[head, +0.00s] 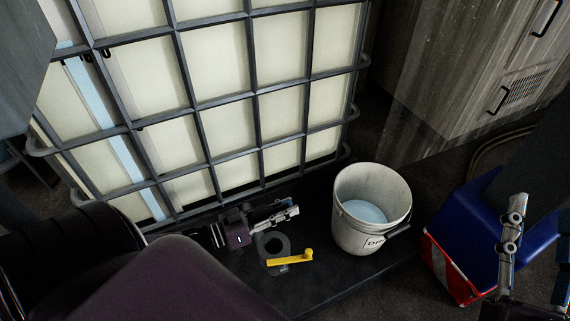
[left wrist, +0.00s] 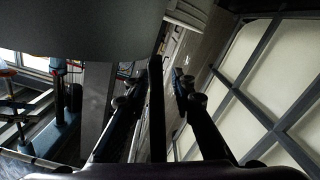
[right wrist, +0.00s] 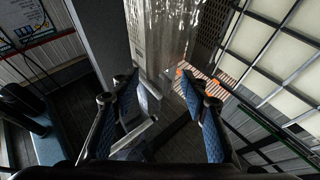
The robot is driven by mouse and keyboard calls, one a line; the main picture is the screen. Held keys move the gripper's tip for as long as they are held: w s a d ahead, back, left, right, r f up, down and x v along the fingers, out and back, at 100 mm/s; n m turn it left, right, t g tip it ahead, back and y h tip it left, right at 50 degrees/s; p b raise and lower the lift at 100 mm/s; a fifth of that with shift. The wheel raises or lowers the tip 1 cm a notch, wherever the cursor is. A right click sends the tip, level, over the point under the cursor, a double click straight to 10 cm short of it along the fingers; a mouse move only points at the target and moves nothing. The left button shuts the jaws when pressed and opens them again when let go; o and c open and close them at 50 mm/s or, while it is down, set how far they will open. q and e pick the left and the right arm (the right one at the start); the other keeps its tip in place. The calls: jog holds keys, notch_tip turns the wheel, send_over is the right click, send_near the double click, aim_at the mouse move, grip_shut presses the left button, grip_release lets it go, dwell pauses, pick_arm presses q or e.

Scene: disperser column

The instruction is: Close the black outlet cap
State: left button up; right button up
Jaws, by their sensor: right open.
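The outlet shows in the head view as a grey ring (head: 273,244) at the foot of the caged tank, with a yellow lever (head: 290,259) just below it. My left gripper (head: 288,213) is low by the tank, just above the ring in the picture. In the left wrist view its fingers (left wrist: 157,88) are apart, with a thin dark upright bar (left wrist: 157,120) between them and gaps on both sides. I cannot tell if this bar is the black outlet cap, and I see the cap clearly nowhere else. My right gripper (head: 540,210) is open and empty at the right edge.
The white tank in its grey cage (head: 190,95) fills the back. A white bucket (head: 352,232) with pale blue contents stands right of the outlet on a dark platform (head: 330,280). A blue and red box (head: 475,235) and a grey cabinet (head: 450,75) are at the right.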

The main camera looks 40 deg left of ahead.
pick_arm(q)
grip_shut()
dwell(0.3)
jog(key=shift+s+d+r+m+p, duration=0.1)
jog(key=shift+d+r+m+p, duration=0.15)
jog(key=shift+m+p, duration=0.6)
pick_arm(e)
notch_tip(320, 180, down, 14)
jog(key=d+g+h+p, duration=0.1)
jog(key=d+g+h, duration=0.15)
jog(key=g, duration=0.45)
pick_arm(q)
jog(key=shift+s+d+f+m+p, duration=0.1)
jog(key=shift+s+d+m+p, duration=0.2)
jog(key=shift+m, duration=0.6)
jog(key=shift+s+d+f+m+p, duration=0.1)
jog(key=shift+d+m+p, duration=0.35)
jog(key=shift+m, duration=0.5)
jog(key=shift+s+d+m+p, duration=0.2)
jog(key=shift+m+p, duration=0.3)
jog(key=shift+m, duration=0.4)
pick_arm(e)
jog(key=s+d+f+g+h, duration=0.2)
jog(key=s+f+g, duration=0.4)
jog(key=f, duration=0.4)
jog(key=shift+s+d+f+m+g, duration=0.25)
jog(key=shift+s+f+m+g, duration=0.1)
jog(key=shift+s+m, duration=0.1)
